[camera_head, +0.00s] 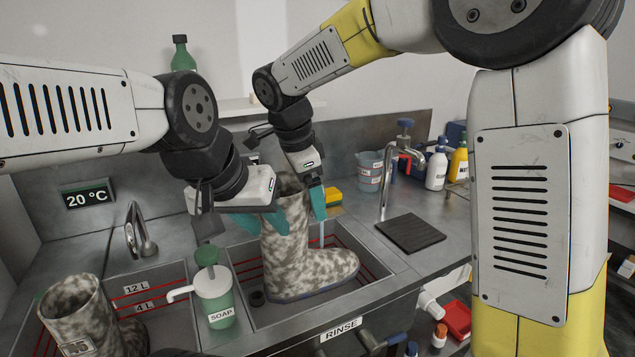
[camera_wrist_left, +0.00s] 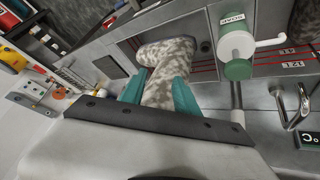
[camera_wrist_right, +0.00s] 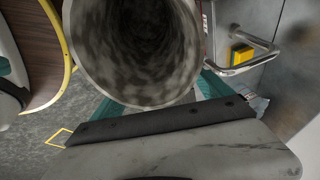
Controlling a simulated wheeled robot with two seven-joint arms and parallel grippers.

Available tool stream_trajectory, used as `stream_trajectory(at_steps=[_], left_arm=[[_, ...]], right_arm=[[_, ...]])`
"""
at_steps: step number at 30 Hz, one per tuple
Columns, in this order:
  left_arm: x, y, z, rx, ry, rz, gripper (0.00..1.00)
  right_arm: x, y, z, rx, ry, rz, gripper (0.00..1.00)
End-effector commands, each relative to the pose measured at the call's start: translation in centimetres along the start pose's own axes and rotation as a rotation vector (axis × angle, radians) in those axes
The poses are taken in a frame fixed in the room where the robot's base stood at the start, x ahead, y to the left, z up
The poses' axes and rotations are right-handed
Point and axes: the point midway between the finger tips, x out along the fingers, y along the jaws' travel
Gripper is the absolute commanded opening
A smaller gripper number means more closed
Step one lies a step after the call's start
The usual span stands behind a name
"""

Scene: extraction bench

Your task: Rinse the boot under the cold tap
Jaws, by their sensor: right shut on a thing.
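A mottled grey boot (camera_head: 292,250) stands upright in the right basin (camera_head: 378,275), toe to the right. My right gripper (camera_head: 301,200) is shut on the top of its shaft; the right wrist view looks into the boot's opening (camera_wrist_right: 135,45). My left gripper (camera_head: 262,218) has its teal fingers on either side of the shaft, also in the left wrist view (camera_wrist_left: 158,95); I cannot tell if they press on it. A curved tap (camera_head: 388,180) stands right of the basin, and another tap (camera_head: 138,235) is behind the left basin. A thin pale streak shows beside the boot; I cannot tell if it is water.
A second boot (camera_head: 75,310) stands in the left basin. A green soap dispenser (camera_head: 214,298) stands between the basins. A yellow sponge (camera_head: 333,197), a measuring jug (camera_head: 370,172) and bottles (camera_head: 437,170) are behind. A dark mat (camera_head: 410,233) lies on the right counter.

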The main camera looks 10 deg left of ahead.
Motion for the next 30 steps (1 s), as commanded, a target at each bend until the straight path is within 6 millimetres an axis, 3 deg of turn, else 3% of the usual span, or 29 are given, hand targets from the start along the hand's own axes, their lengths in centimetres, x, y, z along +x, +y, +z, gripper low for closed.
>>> stream_trajectory(at_steps=[22, 30], left_arm=[[0.0, 0.0, 0.0, 0.000, 0.000, 0.000, 0.36], [0.0, 0.0, 0.0, 0.000, 0.000, 0.000, 0.36]], right_arm=[[5.7, 0.9, 1.4, 0.000, 0.000, -0.002, 0.16], [6.0, -1.0, 1.7, 0.002, 0.000, -0.003, 0.16]])
